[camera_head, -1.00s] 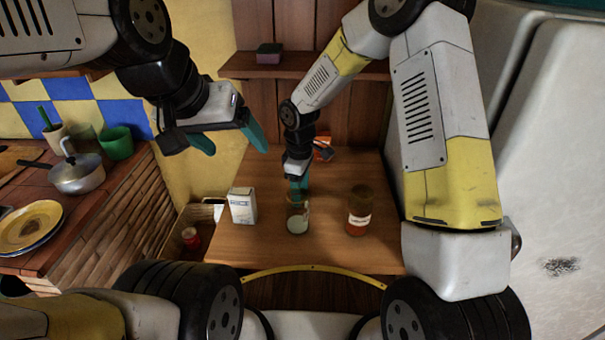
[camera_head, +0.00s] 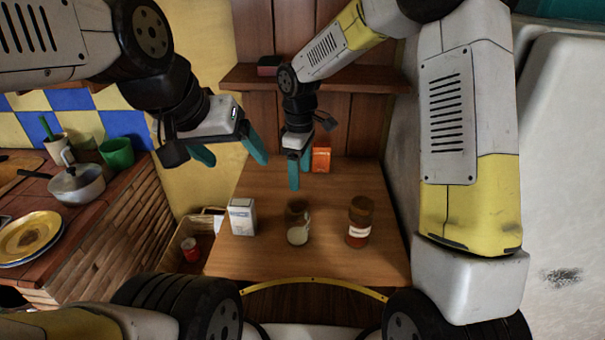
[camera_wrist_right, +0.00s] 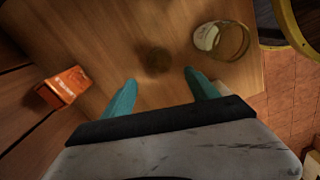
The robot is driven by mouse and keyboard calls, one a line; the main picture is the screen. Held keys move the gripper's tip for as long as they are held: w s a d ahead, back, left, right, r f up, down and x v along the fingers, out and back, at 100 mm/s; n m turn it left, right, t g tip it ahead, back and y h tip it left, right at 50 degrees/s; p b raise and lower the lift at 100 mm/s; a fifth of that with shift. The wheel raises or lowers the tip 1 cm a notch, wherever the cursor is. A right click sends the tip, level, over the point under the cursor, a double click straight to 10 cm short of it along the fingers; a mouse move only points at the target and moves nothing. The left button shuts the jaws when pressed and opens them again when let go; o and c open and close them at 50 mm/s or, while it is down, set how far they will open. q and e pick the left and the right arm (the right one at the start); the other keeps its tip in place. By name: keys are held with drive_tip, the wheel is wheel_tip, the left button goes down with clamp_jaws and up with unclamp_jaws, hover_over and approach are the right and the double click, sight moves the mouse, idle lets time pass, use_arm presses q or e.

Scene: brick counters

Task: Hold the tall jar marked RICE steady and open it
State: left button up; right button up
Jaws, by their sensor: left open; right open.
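A glass jar with pale contents (camera_head: 298,223) stands upright at the middle front of the wooden table. A jar with red contents and a white label (camera_head: 359,223) stands to its right. I cannot read RICE on either. My left gripper (camera_head: 230,156) is open and empty, above and left of the jars. My right gripper (camera_head: 294,170) is open, behind and above the pale jar, touching neither jar. In the right wrist view, a glass jar (camera_wrist_right: 224,40) lies beyond the fingers to the upper right. A dark round patch (camera_wrist_right: 157,61) shows between the fingertips; I cannot tell what it is.
A white box (camera_head: 242,217) stands left of the jars. An orange box (camera_head: 321,158) is at the back of the table. A shelf (camera_head: 350,81) crosses the back wall. A side counter holds a pot (camera_head: 78,186) and plates. Table between boxes is largely clear.

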drive_tip(key=s+d+r+m+t, duration=0.2)
drive_tip(key=s+d+r+m, duration=0.45)
drive_tip(key=d+r, duration=0.5)
drive_tip(key=s+d+r+m+t+y, duration=0.1)
drive_tip(key=s+d+r+m+t, duration=0.1)
drive_tip(key=s, duration=0.5)
drive_tip(key=s+d+r+m+t+y, duration=0.1)
drive_tip(key=s+d+r+m+t, duration=0.1)
drive_tip(key=s+d+r+m, duration=0.2)
drive_tip(key=s+d+m, duration=0.1)
drive_tip(key=s+m, duration=0.1)
drive_tip(key=s, duration=0.1)
